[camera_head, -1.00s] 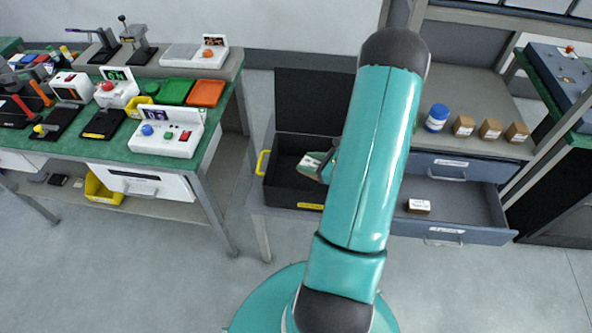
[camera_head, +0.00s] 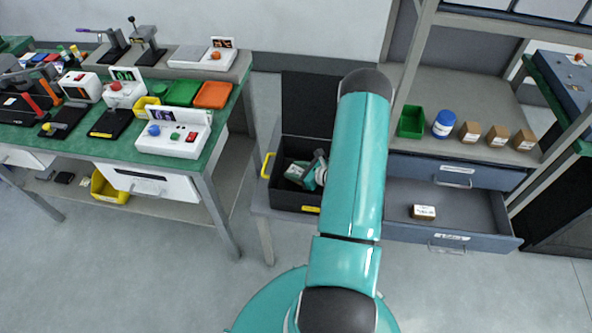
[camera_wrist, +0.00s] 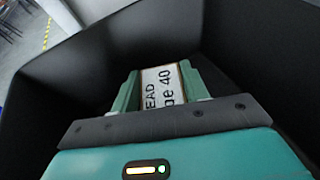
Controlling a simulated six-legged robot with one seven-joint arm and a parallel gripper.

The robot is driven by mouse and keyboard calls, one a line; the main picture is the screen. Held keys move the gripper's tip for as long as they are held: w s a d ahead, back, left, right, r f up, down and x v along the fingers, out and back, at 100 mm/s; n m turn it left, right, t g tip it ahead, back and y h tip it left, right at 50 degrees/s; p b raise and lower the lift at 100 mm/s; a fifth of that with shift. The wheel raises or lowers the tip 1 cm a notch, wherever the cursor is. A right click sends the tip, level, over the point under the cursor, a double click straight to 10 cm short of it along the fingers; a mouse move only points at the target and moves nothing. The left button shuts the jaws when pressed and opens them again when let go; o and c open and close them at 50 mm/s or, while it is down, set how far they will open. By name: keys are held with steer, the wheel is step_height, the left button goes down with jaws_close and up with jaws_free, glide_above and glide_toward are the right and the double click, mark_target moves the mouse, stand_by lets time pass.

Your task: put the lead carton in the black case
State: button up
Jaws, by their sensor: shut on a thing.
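The lead carton (camera_wrist: 163,84) has a white label, part of which reads "EAD" and "ge 40" in the wrist view. My gripper (camera_wrist: 160,92) is shut on it, with one green finger on each side. The black case (camera_head: 287,198) stands open on the bench left of my arm, its lid (camera_head: 308,105) raised at the back. In the head view my gripper (camera_head: 312,174) and the carton (camera_head: 294,172) are inside the case opening. The case's dark walls (camera_wrist: 55,85) surround them in the wrist view. Whether the carton touches the case floor is unclear.
An open drawer (camera_head: 468,222) right of my arm holds another labelled carton (camera_head: 423,212). A green bin (camera_head: 411,122), a blue-lidded jar (camera_head: 443,124) and several brown cartons (camera_head: 498,135) stand on the bench behind. A green workbench (camera_head: 122,150) with devices is at left.

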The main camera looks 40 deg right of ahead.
steer(key=shift+f, duration=0.35)
steer(key=shift+f, duration=0.2)
steer(key=o, duration=1)
